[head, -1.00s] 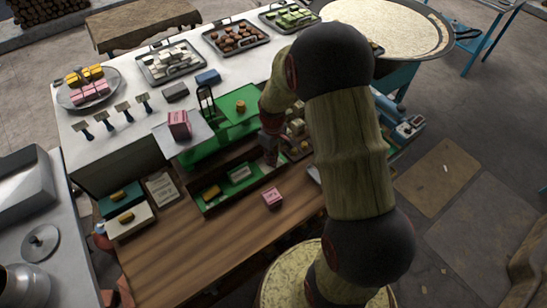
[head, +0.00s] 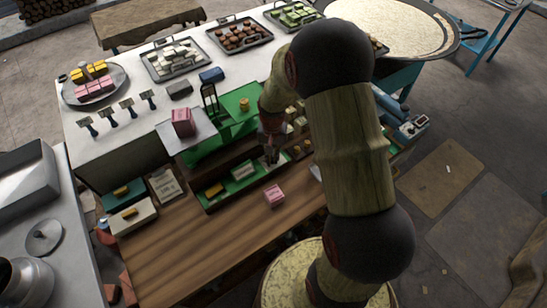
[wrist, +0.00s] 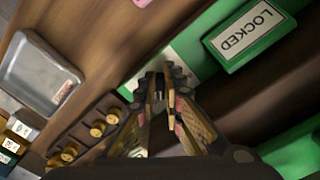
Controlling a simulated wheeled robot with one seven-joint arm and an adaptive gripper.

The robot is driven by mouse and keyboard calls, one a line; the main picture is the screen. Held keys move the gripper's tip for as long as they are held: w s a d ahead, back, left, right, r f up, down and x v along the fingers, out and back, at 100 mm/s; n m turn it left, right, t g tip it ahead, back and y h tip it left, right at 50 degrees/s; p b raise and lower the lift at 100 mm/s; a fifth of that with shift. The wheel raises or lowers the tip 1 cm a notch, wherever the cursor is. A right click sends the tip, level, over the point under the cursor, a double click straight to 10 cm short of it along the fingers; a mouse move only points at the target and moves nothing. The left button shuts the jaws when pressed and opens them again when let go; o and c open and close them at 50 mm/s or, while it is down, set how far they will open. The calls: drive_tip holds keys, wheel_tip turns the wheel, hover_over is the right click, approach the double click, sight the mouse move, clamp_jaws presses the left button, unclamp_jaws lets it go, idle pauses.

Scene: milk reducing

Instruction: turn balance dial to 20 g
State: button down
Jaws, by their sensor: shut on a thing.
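The green balance (head: 205,155) stands on the wooden bench. A pink block (head: 183,122) sits on its grey pan, and a small brass weight (head: 244,104) sits on its other side. A "LOCKED" plate on the green base (head: 243,171) also shows in the wrist view (wrist: 249,33). My gripper (head: 270,155) points down at the base, right of that plate. In the wrist view its fingertips (wrist: 161,88) are closed together over a pale plate on the green base. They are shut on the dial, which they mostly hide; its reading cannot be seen.
A rack with several brass weights (wrist: 97,129) lies close beside the gripper. A grey tray (wrist: 40,75) is beyond it. A pink block (head: 274,195) lies on the bench in front. The bench's front left (head: 190,245) is clear.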

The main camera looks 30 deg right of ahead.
drive_tip(key=shift+w+a+m, duration=0.1)
drive_tip(key=shift+w+m, duration=0.05)
drive_tip(key=shift+m, duration=0.9)
drive_tip(key=shift+w+a+m, duration=0.1)
drive_tip(key=shift+m, duration=0.95)
drive_tip(key=c, duration=2.1)
unclamp_jaws()
drive_tip(key=shift+o, duration=0.9)
drive_tip(key=shift+r, duration=0.15)
wheel_tip(320, 180, up, 12)
